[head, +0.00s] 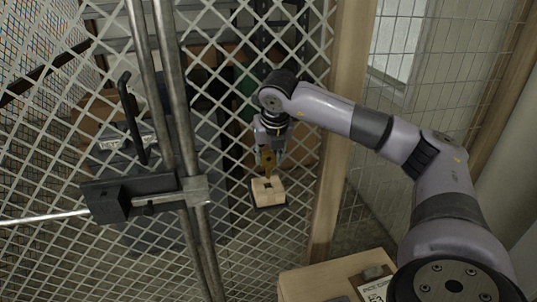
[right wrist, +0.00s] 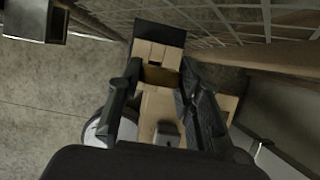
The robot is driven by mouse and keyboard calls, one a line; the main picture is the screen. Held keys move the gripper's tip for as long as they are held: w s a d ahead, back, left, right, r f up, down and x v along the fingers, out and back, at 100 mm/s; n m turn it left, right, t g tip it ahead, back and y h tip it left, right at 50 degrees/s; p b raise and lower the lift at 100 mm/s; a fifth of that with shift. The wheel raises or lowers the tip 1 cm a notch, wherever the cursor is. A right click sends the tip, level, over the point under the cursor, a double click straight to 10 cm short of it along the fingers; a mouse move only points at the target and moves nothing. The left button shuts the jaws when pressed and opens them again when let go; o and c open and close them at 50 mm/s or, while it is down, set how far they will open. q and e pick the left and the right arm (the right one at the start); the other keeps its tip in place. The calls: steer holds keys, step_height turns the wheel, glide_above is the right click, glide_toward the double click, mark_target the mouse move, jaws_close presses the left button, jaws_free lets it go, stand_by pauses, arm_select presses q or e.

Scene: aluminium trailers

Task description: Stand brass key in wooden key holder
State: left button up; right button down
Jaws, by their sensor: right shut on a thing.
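The brass key (head: 268,158) hangs roughly upright below my right gripper (head: 268,150), which is shut on it. The wooden key holder (head: 268,196) is a pale block with a dark square opening in its top, sitting on a small dark base in front of the mesh. The key's lower end is at or just above this opening; I cannot tell whether it is inside. In the right wrist view the holder (right wrist: 158,54) lies beyond the fingertips, and a brownish part, probably the key (right wrist: 160,76), shows between them. My left gripper is not in view.
A diamond-mesh fence (head: 255,255) stands behind the holder, with a wooden post (head: 335,150) to its right. Metal poles and a dark latch (head: 130,193) are at left. A wooden box top (head: 310,283) with a printed card (head: 375,288) is at the bottom.

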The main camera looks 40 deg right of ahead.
mark_target(268, 172)
steer(key=shift+f+b, duration=1.1)
steer(key=shift+f, duration=0.35)
steer(key=shift+f+b, duration=1.35)
steer(key=shift+f, duration=0.1)
steer(key=c, duration=1.1)
jaws_free()
steer(key=shift+o, duration=0.2)
steer(key=shift+r, duration=0.15)
steer(key=v, duration=1.2)
steer(key=shift+s+a+f, duration=0.1)
steer(key=shift+f, duration=0.15)
